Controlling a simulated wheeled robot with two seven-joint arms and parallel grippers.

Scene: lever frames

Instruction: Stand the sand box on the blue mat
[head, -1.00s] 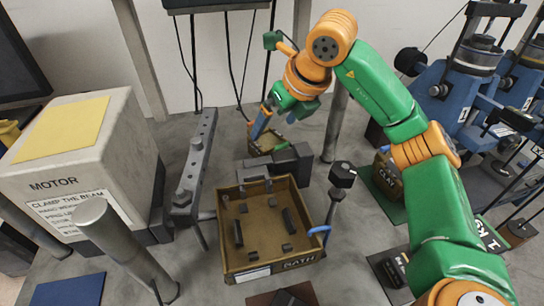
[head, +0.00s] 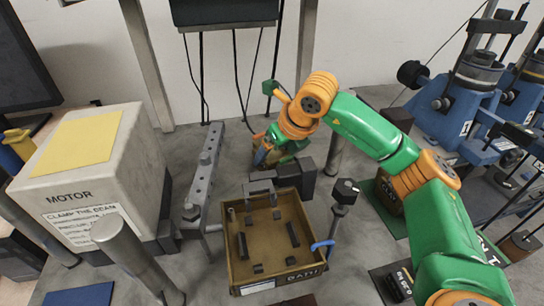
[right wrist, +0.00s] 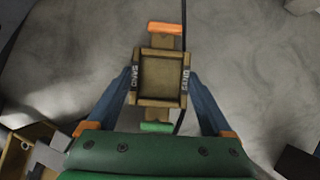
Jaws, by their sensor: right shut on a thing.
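The sand box (right wrist: 162,78) is a small open wooden box with SAND lettering on its sides, orange and green end pieces beyond it. My right gripper (right wrist: 160,92) is shut on it, one blue finger on each side. In the head view the right gripper (head: 264,154) is at the back, behind the dark blocks; the box is mostly hidden there. I cannot tell whether the box touches the bench. The blue mat (head: 80,296) lies at the lower left, cut by the picture edge, with nothing visible on it. My left gripper is not in view.
A wooden tray (head: 241,272) with small dark pieces stands in the middle, in front of dark blocks (head: 296,176). A grey drilled bar (head: 205,172), a MOTOR block (head: 85,185) and a metal post (head: 138,262) stand between the gripper and the mat. Blue machines (head: 455,105) stand right.

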